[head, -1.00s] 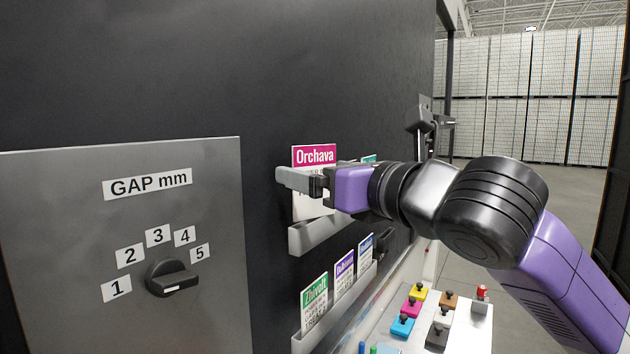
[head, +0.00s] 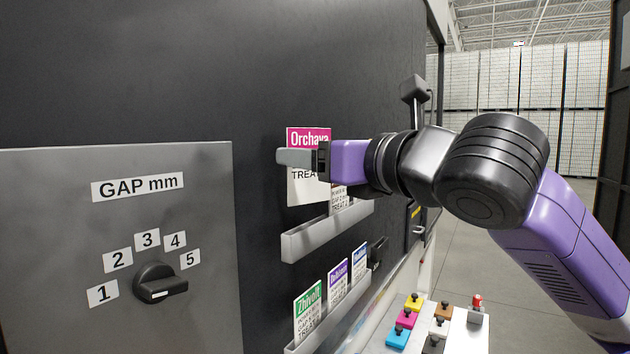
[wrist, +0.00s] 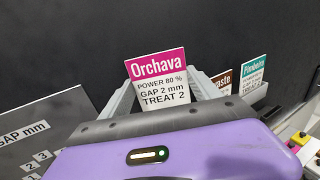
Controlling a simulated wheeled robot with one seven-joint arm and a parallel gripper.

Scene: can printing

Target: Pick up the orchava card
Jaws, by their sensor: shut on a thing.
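The Orchava card (head: 309,191) is white with a magenta header. My gripper (head: 302,159) is shut on it and covers its middle in the head view. The card is upright, and its lower edge shows above the upper grey card rack (head: 305,242). In the wrist view the card (wrist: 160,85) stands just beyond my gripper, facing the camera, and reads "POWER 80 %, GAP 2 mm, TREAT 2".
Other cards stand in the upper rack, including a teal-headed one (wrist: 252,72) and a brown-headed one (wrist: 221,82). A lower rack holds Zhivolt (head: 308,310) and more cards. A GAP mm dial (head: 160,284) is at left. Coloured knobs (head: 413,302) sit below right.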

